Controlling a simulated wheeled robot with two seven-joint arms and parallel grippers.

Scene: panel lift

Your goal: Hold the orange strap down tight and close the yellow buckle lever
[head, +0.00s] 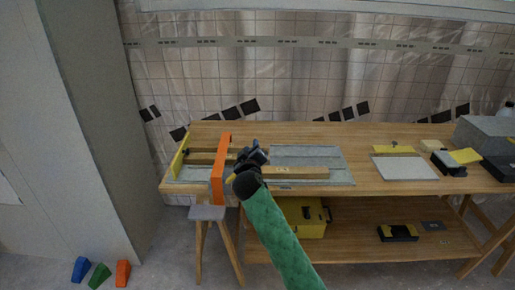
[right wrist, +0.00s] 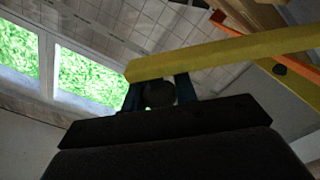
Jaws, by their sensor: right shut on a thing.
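The orange strap (head: 219,172) runs across the left part of a grey panel (head: 310,155) and hangs over the bench's front edge; it also shows at the upper right of the right wrist view (right wrist: 240,29). The yellow buckle lever (right wrist: 215,58) crosses the right wrist view as a long bar at my fingertips. In the head view only a small yellow bit (head: 231,178) of it shows, beside my gripper. My right gripper (head: 248,160) is just right of the strap and shut on the lever. My left gripper is out of view.
Wooden bars (head: 300,172) lie on the panel, with a yellow strip (head: 180,158) at its left end. A white board (head: 405,168) and a grey box (head: 485,135) are farther right. A sawhorse (head: 207,213) stands at the front left. Coloured wedges (head: 100,275) lie on the floor.

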